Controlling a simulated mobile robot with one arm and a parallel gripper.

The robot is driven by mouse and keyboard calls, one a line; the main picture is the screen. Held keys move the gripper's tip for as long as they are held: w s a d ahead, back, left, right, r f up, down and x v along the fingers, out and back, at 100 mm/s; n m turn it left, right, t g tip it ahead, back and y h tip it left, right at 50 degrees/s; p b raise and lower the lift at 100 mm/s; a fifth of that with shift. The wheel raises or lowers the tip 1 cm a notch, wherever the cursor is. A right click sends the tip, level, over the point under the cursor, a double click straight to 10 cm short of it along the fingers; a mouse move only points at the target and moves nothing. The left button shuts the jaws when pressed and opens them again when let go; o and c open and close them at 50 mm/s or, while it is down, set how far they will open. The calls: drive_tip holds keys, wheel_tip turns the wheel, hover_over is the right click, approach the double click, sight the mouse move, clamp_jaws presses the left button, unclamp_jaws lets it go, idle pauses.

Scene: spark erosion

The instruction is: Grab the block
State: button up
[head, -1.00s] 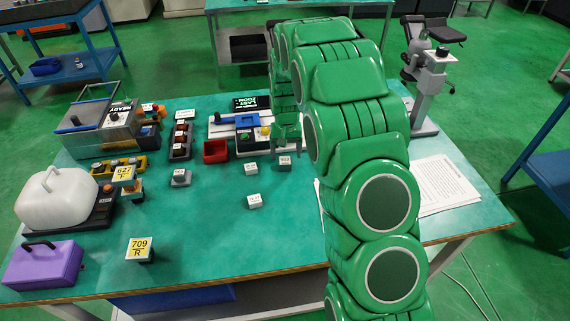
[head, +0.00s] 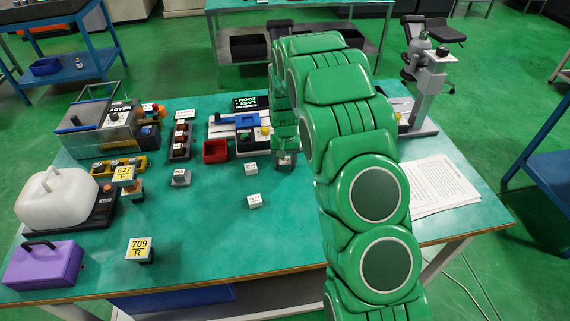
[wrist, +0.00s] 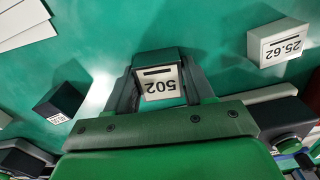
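A small block with a white label reading 502 and a dark side (wrist: 160,82) sits between the fingers of my gripper (wrist: 160,90) in the wrist view. A finger stands close along each side of it. I cannot tell whether both fingers press on it. In the head view my gripper (head: 286,152) is low over the table, in the middle, with the block (head: 285,161) at its fingertips and mostly hidden. The block looks to be at table height.
A white block labelled 25.62 (wrist: 280,42) and a dark block (wrist: 60,102) lie on either side in the wrist view. Two small blocks (head: 251,169) (head: 254,201) stand left of my gripper. A red bin (head: 215,152) is farther left. The table's front middle is clear.

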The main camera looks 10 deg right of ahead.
sight(285, 160)
clamp_jaws()
drive_tip(key=shift+r, duration=0.1)
drive_tip(key=shift+r, duration=0.25)
wheel_tip(285, 160, up, 3)
drive_tip(key=shift+s, duration=0.1)
drive_tip(key=s+r, duration=0.9)
drive_tip(key=s, duration=0.4)
drive_tip(key=shift+s+d+r, duration=0.15)
drive_tip(key=shift+s+d, duration=0.05)
drive_tip(key=shift+s, duration=0.2)
